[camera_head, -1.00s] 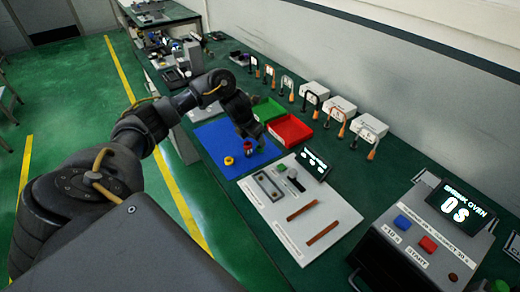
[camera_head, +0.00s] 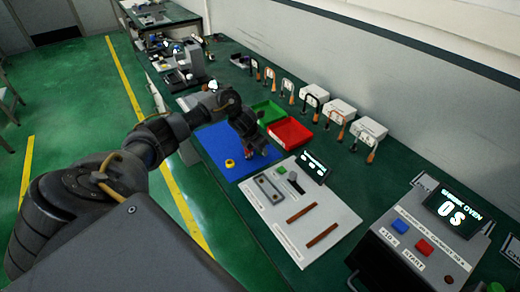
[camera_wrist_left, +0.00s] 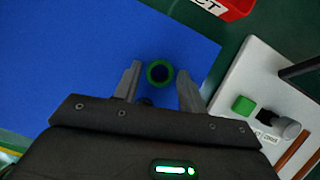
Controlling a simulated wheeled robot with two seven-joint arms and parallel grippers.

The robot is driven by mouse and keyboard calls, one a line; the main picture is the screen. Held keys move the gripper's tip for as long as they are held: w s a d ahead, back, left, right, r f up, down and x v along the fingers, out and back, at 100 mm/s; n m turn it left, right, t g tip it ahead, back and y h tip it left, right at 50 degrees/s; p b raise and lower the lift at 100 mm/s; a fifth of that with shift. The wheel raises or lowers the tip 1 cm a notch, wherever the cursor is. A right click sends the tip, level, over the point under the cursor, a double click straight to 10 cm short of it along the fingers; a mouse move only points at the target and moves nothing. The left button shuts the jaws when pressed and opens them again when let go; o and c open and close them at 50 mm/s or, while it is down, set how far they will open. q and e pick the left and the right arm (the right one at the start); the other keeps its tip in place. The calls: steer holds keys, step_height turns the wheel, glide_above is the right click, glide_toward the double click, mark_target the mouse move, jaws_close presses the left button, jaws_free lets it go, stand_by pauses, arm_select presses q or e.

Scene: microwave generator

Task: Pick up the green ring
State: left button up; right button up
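The green ring (camera_wrist_left: 159,64) lies near the edge of the blue mat (camera_wrist_left: 60,60) in the left wrist view. My left gripper (camera_wrist_left: 160,82) is open, with one finger on each side of the ring and gaps between. How high the fingers are above the mat is hard to tell. In the head view the left gripper (camera_head: 257,146) is over the right part of the mat (camera_head: 215,140), and I cannot make out the green ring there. My right gripper is not in view.
A yellow ring (camera_head: 229,163) lies on the mat. Green (camera_head: 268,110) and red (camera_head: 290,131) trays stand behind it. A pale panel (camera_head: 262,208) with a green button and brown bars lies to the right. An oven console (camera_head: 420,245) stands farther right.

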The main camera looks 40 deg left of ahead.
arm_select(q)
steer(key=c, duration=0.7)
steer(key=shift+o, duration=0.2)
steer(key=shift+w+r+b, duration=0.1)
steer(key=shift+r+b, duration=0.3)
steer(key=shift+r, duration=0.2)
steer(key=s+a+r+b, duration=0.3)
steer(key=s+a+r, duration=0.5)
steer(key=a+r, duration=0.3)
steer(key=shift+s+a+r, duration=0.15)
steer(key=shift+a+r, duration=0.15)
steer(key=shift+r, duration=0.1)
